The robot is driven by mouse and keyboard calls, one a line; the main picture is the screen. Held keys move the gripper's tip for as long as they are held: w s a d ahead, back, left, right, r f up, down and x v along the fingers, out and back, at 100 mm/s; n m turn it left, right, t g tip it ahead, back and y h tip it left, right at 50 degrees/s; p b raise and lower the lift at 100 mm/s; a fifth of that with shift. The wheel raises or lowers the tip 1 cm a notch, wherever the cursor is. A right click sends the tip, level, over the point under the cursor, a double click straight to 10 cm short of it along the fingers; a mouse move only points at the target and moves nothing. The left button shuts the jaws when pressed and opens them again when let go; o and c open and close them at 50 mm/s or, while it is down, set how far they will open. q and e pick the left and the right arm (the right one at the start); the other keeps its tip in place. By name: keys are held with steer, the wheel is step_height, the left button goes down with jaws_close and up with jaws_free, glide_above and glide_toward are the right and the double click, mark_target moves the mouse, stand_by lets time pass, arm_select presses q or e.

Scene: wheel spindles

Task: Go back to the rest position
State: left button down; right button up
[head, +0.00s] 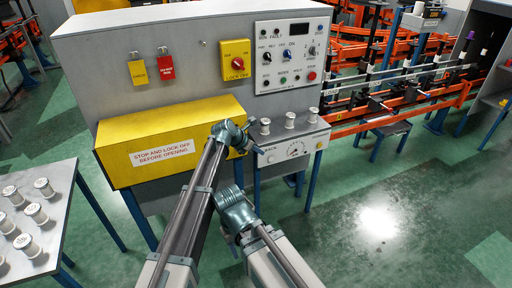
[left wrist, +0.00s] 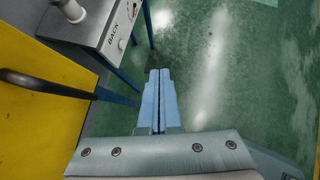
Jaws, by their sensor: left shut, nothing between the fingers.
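My left gripper (head: 257,150) is beside the right end of the yellow cover, near the small shelf. In the left wrist view its two blue fingers (left wrist: 160,100) are pressed together with nothing between them, over the green floor. My right arm comes in from the bottom and bends near the middle; its gripper does not show.
The yellow cover (head: 170,129) and its dark handle (left wrist: 45,86) are close to my left gripper. The shelf (head: 290,150) holds several white spindles. A side table (head: 45,245) with several spindles is at left. Orange racks (head: 400,110) stand at back right; the right floor is clear.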

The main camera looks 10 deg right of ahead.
arm_select(q)
steer(key=s+a+f+m+g+y, duration=0.2)
steer(key=s+a+f+m+y, duration=0.15)
steer(key=s+a+m, duration=1.1)
steer(key=s+a+f+m+g+y, duration=0.15)
steer(key=s+a+m+y, duration=0.25)
steer(key=s+a+m, duration=1)
steer(key=s+d+y, duration=0.1)
steer(key=s+d, duration=0.2)
steer(key=s, duration=0.5)
steer(key=shift+d+n+p, duration=0.2)
steer(key=shift+n+p, duration=0.1)
steer(key=shift+n, duration=0.05)
steer(key=shift+g, duration=0.25)
